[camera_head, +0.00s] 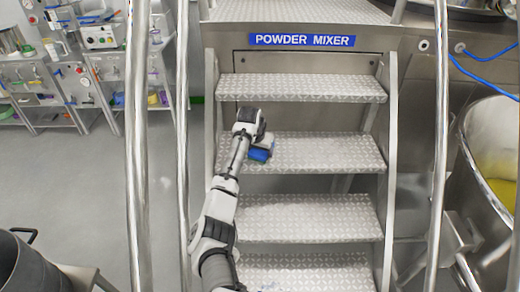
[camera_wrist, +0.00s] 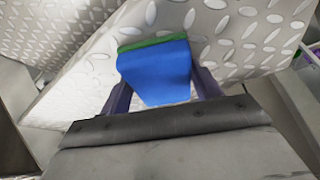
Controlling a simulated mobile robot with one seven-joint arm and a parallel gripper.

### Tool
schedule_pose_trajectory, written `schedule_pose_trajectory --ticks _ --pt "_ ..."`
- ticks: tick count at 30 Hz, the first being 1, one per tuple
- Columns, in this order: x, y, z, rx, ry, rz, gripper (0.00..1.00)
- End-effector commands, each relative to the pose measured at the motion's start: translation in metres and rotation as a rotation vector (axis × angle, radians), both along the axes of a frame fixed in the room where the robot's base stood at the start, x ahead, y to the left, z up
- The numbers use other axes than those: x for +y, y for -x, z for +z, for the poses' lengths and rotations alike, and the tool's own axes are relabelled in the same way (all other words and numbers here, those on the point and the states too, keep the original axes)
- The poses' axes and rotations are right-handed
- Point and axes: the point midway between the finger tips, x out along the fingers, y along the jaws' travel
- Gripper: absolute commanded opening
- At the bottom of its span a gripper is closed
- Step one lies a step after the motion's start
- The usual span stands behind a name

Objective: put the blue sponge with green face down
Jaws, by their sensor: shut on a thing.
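The blue sponge (camera_wrist: 158,72) with a green face is between the two fingers of my gripper (camera_wrist: 160,90) in the wrist view. The gripper is shut on it. The green face (camera_wrist: 152,42) shows as a thin strip along the sponge's far edge. In the head view the sponge (camera_head: 260,154) shows as a small blue block at the end of my arm, in front of a metal step (camera_head: 330,150). I cannot tell whether the sponge touches the step.
Steel handrails (camera_head: 138,150) stand on both sides. A steel vessel with yellow content (camera_head: 503,190) is at the right. Cluttered shelves (camera_head: 75,85) stand at the left, with open grey floor (camera_head: 85,185) before them.

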Motion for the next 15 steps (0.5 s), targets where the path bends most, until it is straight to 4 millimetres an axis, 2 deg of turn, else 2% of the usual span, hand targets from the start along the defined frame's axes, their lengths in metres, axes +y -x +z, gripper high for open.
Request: schedule_pose_trajectory --ticks 13,14,15 --pt "0.0 0.001 -0.015 0.005 -0.001 0.001 0.45" --pt "0.0 0.001 -0.015 0.006 -0.001 0.001 0.66" --pt "-0.001 0.002 -0.016 0.008 -0.001 0.0 0.71"
